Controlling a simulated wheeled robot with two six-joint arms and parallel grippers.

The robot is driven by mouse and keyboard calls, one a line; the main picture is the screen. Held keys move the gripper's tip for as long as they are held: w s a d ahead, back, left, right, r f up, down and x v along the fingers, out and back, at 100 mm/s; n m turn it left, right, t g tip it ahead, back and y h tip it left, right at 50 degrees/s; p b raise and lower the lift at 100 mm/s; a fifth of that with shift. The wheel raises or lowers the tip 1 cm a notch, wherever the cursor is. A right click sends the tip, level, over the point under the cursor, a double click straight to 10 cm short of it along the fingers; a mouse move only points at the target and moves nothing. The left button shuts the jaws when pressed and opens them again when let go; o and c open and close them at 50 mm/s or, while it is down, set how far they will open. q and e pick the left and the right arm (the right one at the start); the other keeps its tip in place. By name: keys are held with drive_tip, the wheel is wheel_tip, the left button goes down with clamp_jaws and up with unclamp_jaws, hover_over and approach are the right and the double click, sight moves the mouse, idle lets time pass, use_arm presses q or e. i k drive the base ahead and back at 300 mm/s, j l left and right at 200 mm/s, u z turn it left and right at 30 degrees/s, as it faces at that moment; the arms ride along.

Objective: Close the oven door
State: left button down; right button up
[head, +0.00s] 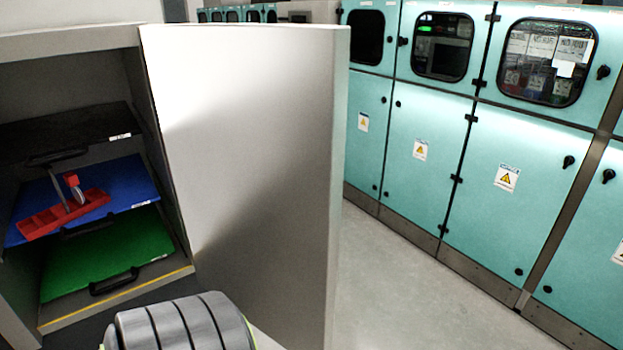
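The oven door (245,150) is a large pale grey panel. It stands wide open, hinged at the right side of the oven (62,42). The open oven holds a black tray (85,135), a blue tray (125,180) and a green tray (110,250) on separate levels. A red holder (62,213) with a grey part sits on the blue tray. A ribbed grey part of my own body shows at the bottom, in front of the oven. Neither gripper is in the frame.
A row of teal cabinets (482,150) with small windows and black knobs runs along the right and back. The grey floor (400,285) between the open door and the cabinets is clear.

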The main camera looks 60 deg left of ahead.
sight(251, 118)
drive_tip(key=i+u, duration=0.45)
drive_tip(key=i+l+u, duration=0.3)
drive_tip(key=i+u, duration=0.35)
drive_tip(key=u, duration=0.3)
drive_tip(key=i+u, duration=0.15)
drive_tip(key=u, duration=0.3)
drive_tip(key=i+l+u, duration=0.1)
drive_tip(key=u, duration=0.4)
drive_tip(key=i+l+u, duration=0.15)
drive_tip(key=u, duration=0.3)
